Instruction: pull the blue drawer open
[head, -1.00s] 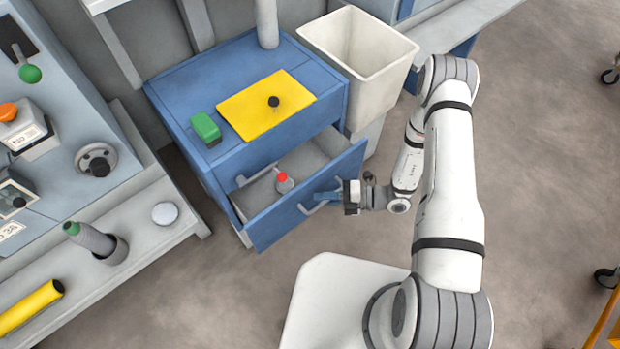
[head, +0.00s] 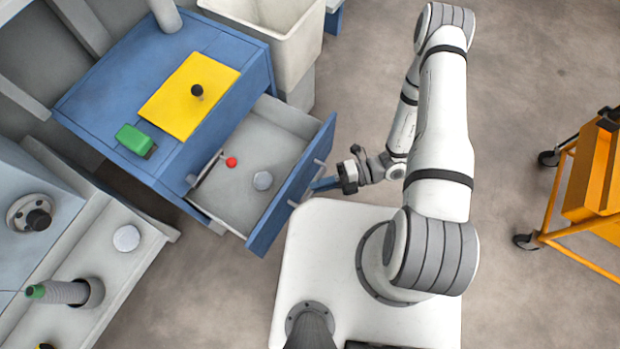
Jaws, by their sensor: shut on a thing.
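The blue drawer (head: 268,222) stands well out of the blue cabinet (head: 115,75), its grey inside open to view. A grey bar handle (head: 304,186) runs along its front. My gripper (head: 318,186) is at the drawer front, shut on the handle; the fingertips are small in the picture and partly merge with the handle.
On the cabinet top lie a yellow sheet (head: 185,105) with a black knob and a green block (head: 135,140). A pale bin (head: 285,35) stands behind. My white base is close to the drawer front. An orange cart (head: 590,180) stands at the right.

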